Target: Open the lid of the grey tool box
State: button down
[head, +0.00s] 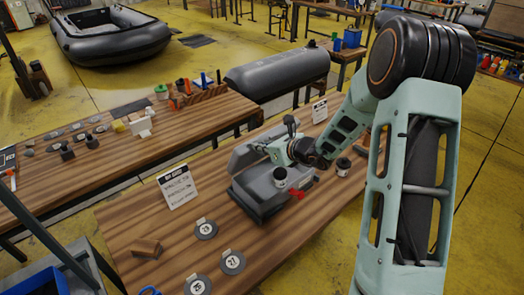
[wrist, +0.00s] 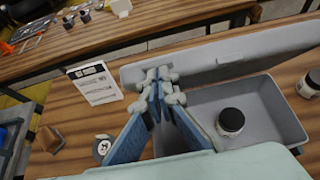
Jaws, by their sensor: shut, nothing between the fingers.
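The grey tool box (head: 262,205) stands on the wooden table in the head view. Its lid (head: 247,152) is raised at the back, and the lid (wrist: 225,55) also spans the top of the wrist view. The open grey tray of the box (wrist: 285,118) shows below the lid, with a dark-capped jar (wrist: 231,122) inside. My gripper (head: 264,147) is over the box at the inner side of the lid. In the wrist view my gripper (wrist: 160,82) is shut and empty, its fingertips close to the lid's left part. I cannot tell whether they touch it.
Another jar (head: 343,166) stands right of the box. A printed sign (head: 178,186) stands to the left. Several numbered discs (head: 232,262) and a brown block (head: 146,248) lie on the near table. A second table (head: 100,160) with small items is behind.

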aim_at(249, 142)
jog(key=shift+w+a+r, duration=0.25)
jog(key=shift+w+a, duration=0.15)
jog(key=shift+w, duration=0.1)
jog(key=shift+w, duration=0.1)
jog(key=shift+w+a+r, duration=0.25)
jog(key=shift+w+a, duration=0.3)
jog(key=shift+w, duration=0.15)
jog(key=shift+w+a+r, duration=0.2)
jog(key=shift+w+a, duration=0.35)
jog(key=shift+w, duration=0.15)
jog(key=shift+w+a+b, duration=0.1)
jog(key=shift+w+b, duration=0.05)
jog(key=shift+b, duration=0.15)
jog(key=f+v, duration=0.1)
jog(key=v, duration=0.6)
jog(key=shift+s+d+f, duration=0.2)
jog(key=shift+s+d, duration=0.1)
jog(key=shift+s, duration=0.1)
